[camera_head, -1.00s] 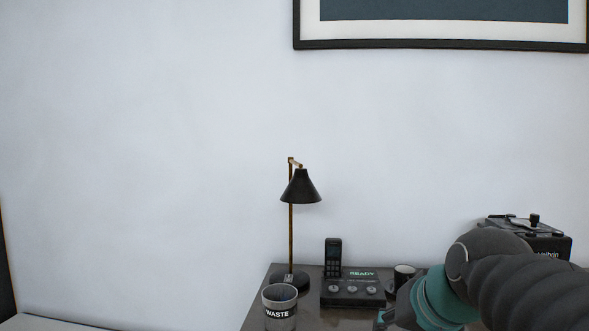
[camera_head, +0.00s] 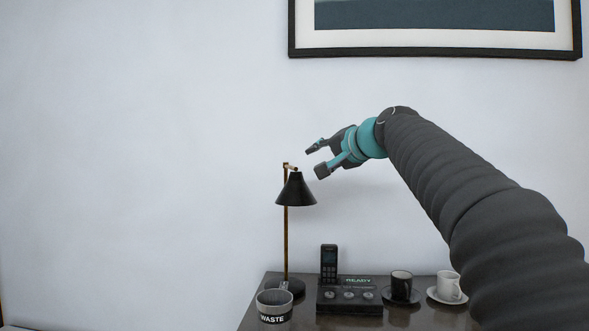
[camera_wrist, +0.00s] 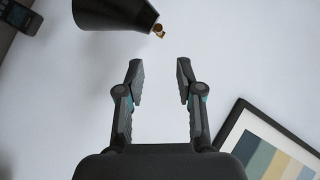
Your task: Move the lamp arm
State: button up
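The lamp stands at the back left of the dark vanity top. It has a thin brass post (camera_head: 286,235), a short brass lamp arm (camera_head: 291,167) at the top and a black cone shade (camera_head: 296,190) hanging from it. My gripper (camera_head: 313,161) is open and empty, just right of and slightly above the lamp arm in the head view, apart from it. In the wrist view my gripper (camera_wrist: 159,75) shows two spread fingers with bare wall between them. The black shade (camera_wrist: 115,12) and its brass joint (camera_wrist: 158,30) lie beyond the fingertips, at the top. The post is hidden there.
A grey waste cup (camera_head: 273,307), a phone (camera_head: 329,262), a panel marked READY (camera_head: 350,295), a black cup (camera_head: 401,284) and a white cup (camera_head: 448,286) stand on the vanity top (camera_head: 418,318). A framed picture (camera_head: 435,52) hangs above. The wall to the left is clear.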

jog(key=p+x, duration=0.2)
jog(key=x, duration=1)
jog(key=shift+w+a+f+p, duration=0.1)
jog(key=shift+w+f+p, duration=0.15)
jog(key=shift+p, duration=0.1)
jog(key=shift+c, duration=0.2)
jog(key=shift+r, duration=0.1)
grip_shut()
